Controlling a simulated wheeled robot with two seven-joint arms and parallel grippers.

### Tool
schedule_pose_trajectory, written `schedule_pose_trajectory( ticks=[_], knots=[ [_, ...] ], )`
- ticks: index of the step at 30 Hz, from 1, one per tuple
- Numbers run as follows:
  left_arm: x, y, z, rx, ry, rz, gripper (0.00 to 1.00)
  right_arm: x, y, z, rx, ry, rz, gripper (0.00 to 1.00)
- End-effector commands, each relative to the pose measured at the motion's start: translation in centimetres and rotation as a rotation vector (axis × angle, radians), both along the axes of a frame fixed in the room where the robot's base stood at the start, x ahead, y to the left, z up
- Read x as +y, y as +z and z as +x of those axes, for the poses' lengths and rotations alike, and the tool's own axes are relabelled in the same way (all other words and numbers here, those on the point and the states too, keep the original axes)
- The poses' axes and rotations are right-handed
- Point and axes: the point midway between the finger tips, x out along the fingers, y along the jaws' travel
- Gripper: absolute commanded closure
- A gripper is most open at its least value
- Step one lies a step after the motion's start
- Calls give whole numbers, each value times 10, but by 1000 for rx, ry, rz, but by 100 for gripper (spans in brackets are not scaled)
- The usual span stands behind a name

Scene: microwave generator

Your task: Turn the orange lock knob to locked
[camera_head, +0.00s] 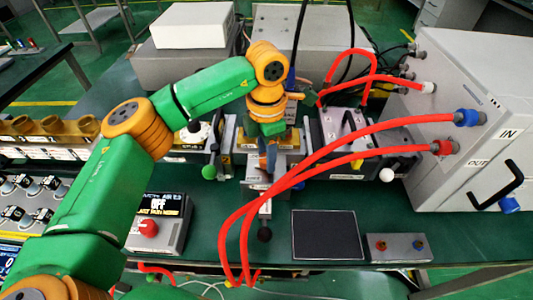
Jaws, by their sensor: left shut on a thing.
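My left arm comes in from the left, green with orange joints, and reaches over the middle of the bench. My left gripper (268,169) points down at the metal fixture (264,207) in the middle of the bench, with its fingers shut on what looks to be the orange lock knob. The knob is mostly hidden by the fingers and wrist, so its turned position cannot be read. A black ball-ended lever (264,234) sticks out toward me from this fixture. My right gripper is not in view.
Red hoses (330,158) arch close to the gripper's right side, from the grey cabinet (470,105). A control box with a red button (147,227) and screen is at left. A black pad (326,234) and small switch box (399,247) lie front right.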

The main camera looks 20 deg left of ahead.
Motion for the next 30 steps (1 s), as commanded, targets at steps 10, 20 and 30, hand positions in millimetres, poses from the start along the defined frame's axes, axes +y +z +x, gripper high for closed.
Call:
schedule_pose_trajectory(
  ticks=[10, 20, 30],
  knots=[
    [0, 1, 0, -3, -320, 0, 100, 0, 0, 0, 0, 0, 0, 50],
    [0, 1, 0, -3, -564, -1, 100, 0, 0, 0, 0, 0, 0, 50],
    [0, 1, 0, -4, -690, 0, 100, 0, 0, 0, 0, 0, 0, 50]
  ],
)
